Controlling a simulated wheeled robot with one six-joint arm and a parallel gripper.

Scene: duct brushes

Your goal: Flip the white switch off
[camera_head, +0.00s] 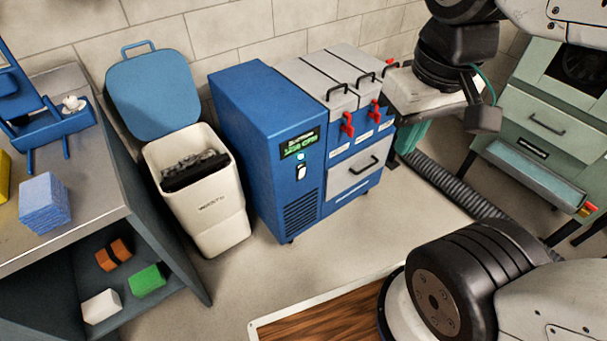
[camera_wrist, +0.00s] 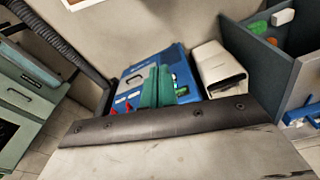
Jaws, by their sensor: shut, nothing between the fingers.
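The white switch (camera_head: 300,172) is small and sits in a dark surround on the front of the blue cabinet (camera_head: 243,118), just below a display with green text (camera_head: 298,143). Its set position is too small to tell. My gripper's teal fingers (camera_head: 411,135) show in the head view at the right of the cabinet, partly hidden by my wrist, well apart from the switch. In the wrist view the teal fingers (camera_wrist: 158,87) are together with nothing between them. They cover part of the blue cabinet (camera_wrist: 133,76) there, and I cannot make out the switch clearly.
A white waste bin (camera_head: 222,215) with its blue lid raised stands left of the cabinet. Red handles (camera_head: 347,124) and a grey drawer (camera_head: 352,172) are right of the switch. A ribbed hose (camera_head: 450,185) runs right toward a green machine (camera_head: 545,125). Floor before the cabinet is clear.

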